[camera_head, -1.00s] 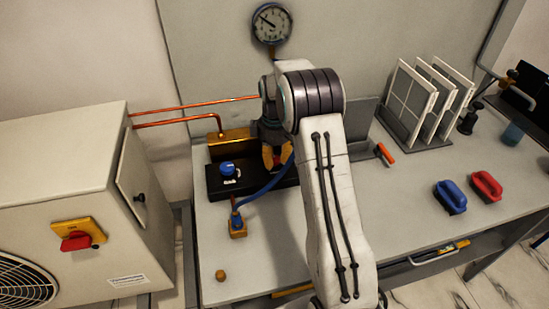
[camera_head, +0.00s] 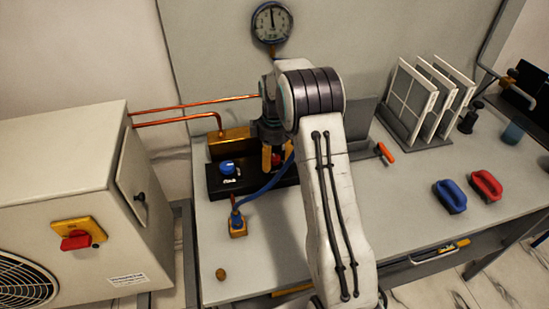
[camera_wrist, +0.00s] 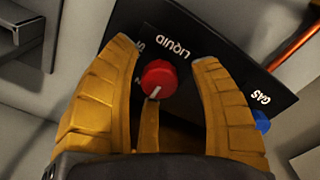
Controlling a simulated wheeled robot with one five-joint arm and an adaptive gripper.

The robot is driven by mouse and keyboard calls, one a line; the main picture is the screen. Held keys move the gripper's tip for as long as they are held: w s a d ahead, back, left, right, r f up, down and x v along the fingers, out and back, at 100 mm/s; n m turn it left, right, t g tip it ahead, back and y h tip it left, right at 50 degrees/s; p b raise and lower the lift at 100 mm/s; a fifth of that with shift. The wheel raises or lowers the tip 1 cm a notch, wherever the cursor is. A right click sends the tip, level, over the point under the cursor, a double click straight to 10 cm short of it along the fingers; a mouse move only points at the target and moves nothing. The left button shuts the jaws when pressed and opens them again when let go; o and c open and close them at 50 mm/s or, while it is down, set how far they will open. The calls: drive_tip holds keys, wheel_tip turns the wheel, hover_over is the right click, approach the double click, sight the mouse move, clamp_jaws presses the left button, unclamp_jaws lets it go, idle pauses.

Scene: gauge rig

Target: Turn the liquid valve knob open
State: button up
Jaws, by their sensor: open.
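The red liquid valve knob (camera_wrist: 159,79) sits on a black panel (camera_wrist: 230,55) below the word LIQUID, with a white pointer line on it. In the wrist view my gripper (camera_wrist: 165,55) is open, with its yellow fingers on either side of the knob and apart from it. In the head view the knob (camera_head: 278,159) shows partly between the fingers of my gripper (camera_head: 272,158), and my arm hides the panel's right part. The blue gas knob (camera_head: 227,167) is on the panel's left; it also shows in the wrist view (camera_wrist: 262,122).
A round gauge (camera_head: 271,22) hangs on the back wall. A blue hose (camera_head: 265,190) runs from the panel to a brass fitting (camera_head: 237,226). Copper pipes (camera_head: 185,109) lead to a beige unit (camera_head: 60,170).

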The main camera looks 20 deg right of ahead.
drive_tip(key=shift+r, duration=0.1)
wheel_tip(320, 180, up, 12)
idle(0.6)
idle(0.6)
drive_tip(key=m, duration=0.6)
hover_over(276, 161)
wheel_tip(276, 161, down, 6)
drive_tip(key=shift+w+f, duration=0.1)
drive_tip(key=s+a+r+m, duration=0.1)
drive_tip(key=s+a, duration=0.2)
drive_tip(key=s, duration=0.6)
drive_tip(key=s+a+r, duration=0.1)
drive_tip(key=s+a, duration=0.2)
drive_tip(key=s, duration=0.6)
drive_tip(key=s+a+r+m, duration=0.1)
drive_tip(key=s+a+r, duration=0.15)
drive_tip(key=s, duration=0.65)
drive_tip(key=shift+s+a+r+n+t, duration=0.2)
drive_tip(key=shift+s+a+r+t, duration=0.15)
drive_tip(key=shift+r+t, duration=0.35)
drive_tip(key=shift+s+a+r+n+t, duration=0.2)
drive_tip(key=shift+a+r+t, duration=0.25)
drive_tip(key=shift+r, duration=0.3)
drive_tip(key=shift+s+a+r+n+t, duration=0.2)
drive_tip(key=shift+s+a+r+t, duration=0.1)
drive_tip(key=shift+r+t, duration=0.4)
